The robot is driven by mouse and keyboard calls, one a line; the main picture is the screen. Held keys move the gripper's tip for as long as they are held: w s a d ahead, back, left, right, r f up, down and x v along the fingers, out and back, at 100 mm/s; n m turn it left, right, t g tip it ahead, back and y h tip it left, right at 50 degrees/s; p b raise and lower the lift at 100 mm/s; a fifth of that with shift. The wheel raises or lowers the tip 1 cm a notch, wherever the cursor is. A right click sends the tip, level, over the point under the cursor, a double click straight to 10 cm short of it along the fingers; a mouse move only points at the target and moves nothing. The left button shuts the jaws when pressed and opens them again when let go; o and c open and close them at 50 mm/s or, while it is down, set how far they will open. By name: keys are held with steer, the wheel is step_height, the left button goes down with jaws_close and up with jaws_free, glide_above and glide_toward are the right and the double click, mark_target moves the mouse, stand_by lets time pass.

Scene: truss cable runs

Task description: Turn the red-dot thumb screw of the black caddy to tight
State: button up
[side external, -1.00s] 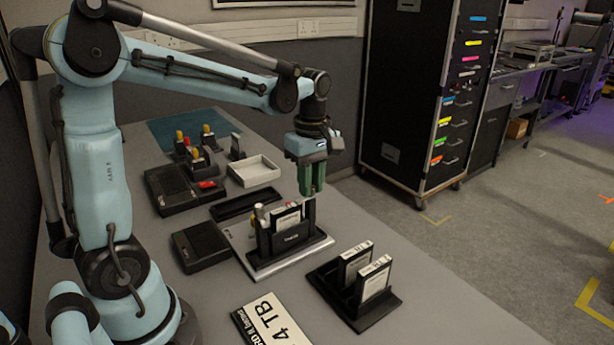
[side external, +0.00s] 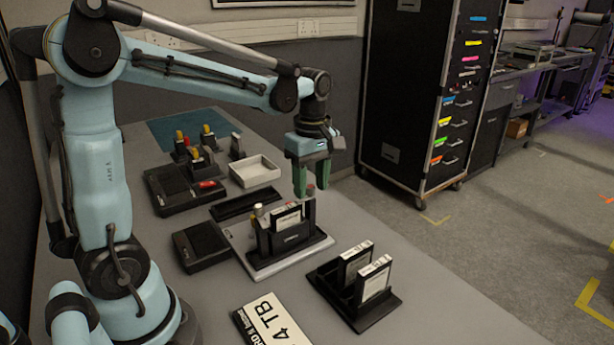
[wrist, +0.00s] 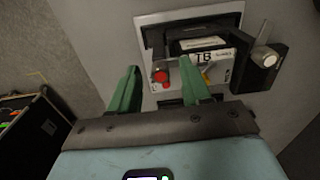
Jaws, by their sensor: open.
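The black caddy (side external: 292,241) stands upright on a light plate at the middle of the table, with labelled cartridges in it. It also shows in the wrist view (wrist: 259,79). The red-dot thumb screw (wrist: 160,76) is at the caddy's end near my gripper; its red tip also shows in the side view (side external: 311,187). My gripper (side external: 310,184) is open, its green fingers apart and pointing down above that end. In the wrist view the fingers (wrist: 160,68) lie either side of the red dot, with gaps; I cannot tell their exact height over the screw.
A pale-capped knob (side external: 258,209) stands at the caddy's other end. A black rack with two cartridges (side external: 343,311) sits at front right. A white tray (side external: 254,171), a black tray (side external: 246,204) and a black box (side external: 200,247) lie behind and left. The table's right edge is close.

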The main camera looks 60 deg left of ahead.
mark_target(312, 186)
step_height(312, 186, up, 12)
stand_by(0.6)
steer(key=shift+w, duration=0.1)
steer(key=s+d+f+m+t, duration=0.3)
steer(key=s+f+m, duration=0.1)
steer(key=m, duration=0.5)
steer(key=s+d+f+m+t, duration=0.3)
steer(key=d+f+m+t, duration=0.1)
steer(key=f+m, duration=0.3)
steer(key=shift+s+d+f+m, duration=0.15)
steer(key=shift+s+d+m, duration=0.2)
steer(key=shift+m, duration=0.85)
